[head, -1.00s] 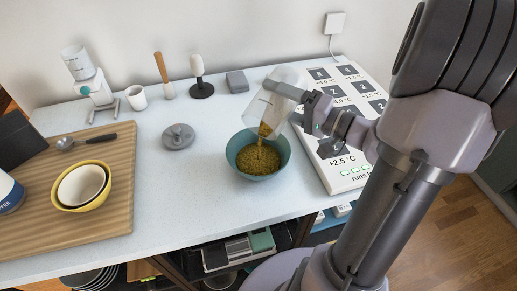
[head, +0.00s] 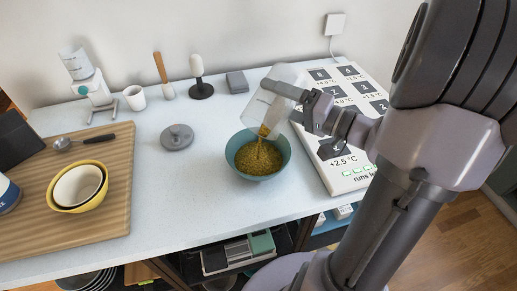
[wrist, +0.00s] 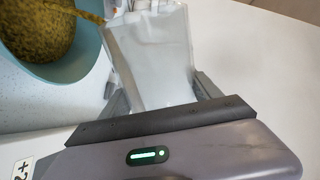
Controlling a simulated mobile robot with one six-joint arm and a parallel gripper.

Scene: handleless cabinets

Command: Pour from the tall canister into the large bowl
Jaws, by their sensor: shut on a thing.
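The large bowl (head: 282,164) is teal and stands on the counter, holding a heap of greenish-brown grains (head: 258,158). The tall canister (head: 268,101) is clear and is tilted above the bowl, mouth down to the left. A little of the grain shows at its mouth, and a stream falls into the bowl. My gripper (head: 292,92) is shut on the canister. In the wrist view the canister (wrist: 150,55) sits between the fingers and looks mostly empty. The bowl's rim (wrist: 88,62) is left of it, with the stream entering over it.
A white panel with dark squares (head: 345,180) lies right of the bowl. A grey round lid (head: 177,137) is to the left. The counter's front edge is near the bowl.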

